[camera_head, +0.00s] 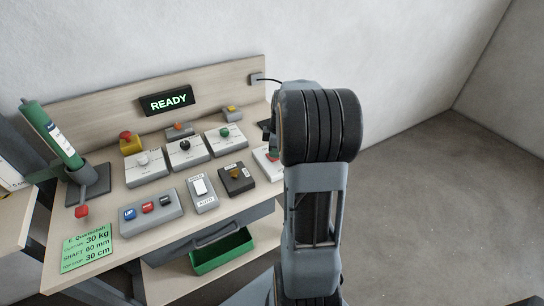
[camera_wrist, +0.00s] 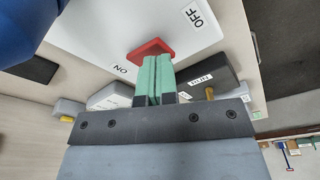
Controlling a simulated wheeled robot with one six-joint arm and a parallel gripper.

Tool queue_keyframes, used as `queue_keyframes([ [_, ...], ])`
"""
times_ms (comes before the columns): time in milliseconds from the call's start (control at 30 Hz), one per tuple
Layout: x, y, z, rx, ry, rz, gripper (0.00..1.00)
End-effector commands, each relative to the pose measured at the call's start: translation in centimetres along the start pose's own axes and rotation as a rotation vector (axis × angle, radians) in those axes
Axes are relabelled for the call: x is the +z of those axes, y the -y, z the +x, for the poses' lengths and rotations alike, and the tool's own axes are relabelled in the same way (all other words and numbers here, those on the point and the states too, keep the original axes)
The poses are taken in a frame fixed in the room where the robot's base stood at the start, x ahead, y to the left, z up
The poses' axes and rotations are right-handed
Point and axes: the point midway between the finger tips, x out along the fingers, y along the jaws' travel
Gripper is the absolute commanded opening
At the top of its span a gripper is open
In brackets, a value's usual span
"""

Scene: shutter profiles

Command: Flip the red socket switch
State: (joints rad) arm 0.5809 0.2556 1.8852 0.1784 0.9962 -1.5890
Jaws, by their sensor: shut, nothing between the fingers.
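The red socket switch (camera_wrist: 152,50) is a red rocker on a white plate (camera_wrist: 105,32) with ON and OFF labels, large in the wrist view. My gripper (camera_wrist: 158,60) has its green finger pads pressed together, with nothing between them. Its tips are right at the red switch and overlap its edge in the picture; I cannot tell whether they touch it. In the head view the white plate (camera_head: 263,164) sits at the bench's right end, partly hidden by my arm. Which way the rocker is tipped is unclear.
The bench (camera_head: 165,205) carries several control boxes, including a rocker box marked AUTO (camera_head: 201,192) and a dark box with a brass knob (camera_head: 236,179) just left of the socket plate. A READY display (camera_head: 168,101) is on the back board. A green bin (camera_head: 222,250) sits below.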

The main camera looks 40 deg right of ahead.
Motion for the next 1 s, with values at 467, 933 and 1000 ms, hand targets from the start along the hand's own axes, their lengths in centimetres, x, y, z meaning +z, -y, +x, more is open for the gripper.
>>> queue_keyframes([
  [467, 0.1, 0.0, 0.8, 0.000, 0.000, 0.000, 0.00],
  [933, 0.1, 0.0, 1.0, 0.000, 0.000, 0.000, 0.00],
  [1000, 0.1, 0.0, 0.7, 0.000, 0.000, 0.000, 0.00],
])
